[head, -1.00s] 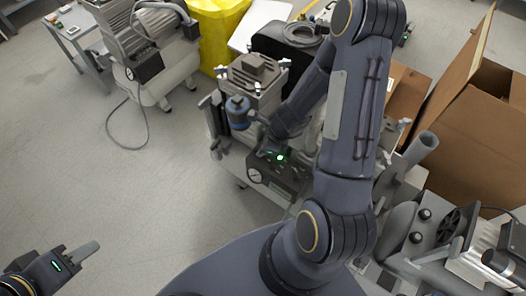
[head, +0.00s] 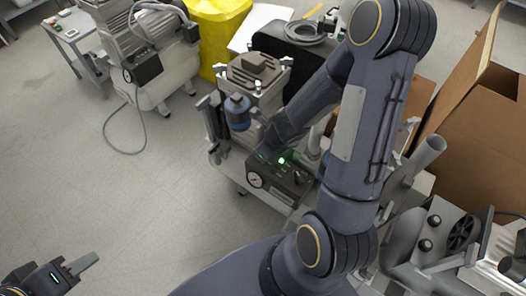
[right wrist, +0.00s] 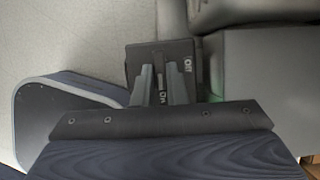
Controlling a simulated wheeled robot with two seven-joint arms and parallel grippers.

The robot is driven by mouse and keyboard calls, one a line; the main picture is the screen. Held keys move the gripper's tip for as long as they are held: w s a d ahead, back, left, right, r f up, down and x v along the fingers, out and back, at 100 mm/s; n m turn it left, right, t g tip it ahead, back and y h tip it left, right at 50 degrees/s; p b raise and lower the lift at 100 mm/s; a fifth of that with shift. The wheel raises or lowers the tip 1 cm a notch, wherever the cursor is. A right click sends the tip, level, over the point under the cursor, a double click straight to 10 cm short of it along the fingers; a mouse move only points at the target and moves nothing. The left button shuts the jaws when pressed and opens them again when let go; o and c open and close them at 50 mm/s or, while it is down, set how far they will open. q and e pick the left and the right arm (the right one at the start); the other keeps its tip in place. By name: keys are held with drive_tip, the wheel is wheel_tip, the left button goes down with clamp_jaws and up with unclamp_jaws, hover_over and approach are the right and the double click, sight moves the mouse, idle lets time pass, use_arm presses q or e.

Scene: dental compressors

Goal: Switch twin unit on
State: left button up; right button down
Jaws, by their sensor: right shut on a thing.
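The twin unit (head: 257,78) stands on a low cart in the middle of the head view. Its black control box (head: 268,183) carries a round gauge, and a green light glows at it. In the right wrist view the black switch plate (right wrist: 136,62) shows an upper label that seems to read "Off" and a lower one like "On". My right gripper (right wrist: 158,82) is shut on the small switch lever (right wrist: 158,58) in front of this plate. The fingers hide part of the lever, so its position is unclear. My left gripper (head: 84,262) hangs apart over the floor at lower left.
Another compressor (head: 155,50) with a trailing hose stands at upper left beside a yellow bin (head: 218,30). Open cardboard boxes (head: 475,125) stand at right, above more machinery (head: 440,232).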

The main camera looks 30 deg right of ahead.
sight(269, 163)
drive_tip(key=c, duration=1.5)
unclamp_jaws()
drive_tip(key=shift+o, duration=0.2)
drive_tip(key=p+v, duration=0.5)
drive_tip(key=v, duration=0.3)
drive_tip(key=shift+p, duration=0.4)
drive_tip(key=shift+f, duration=0.1)
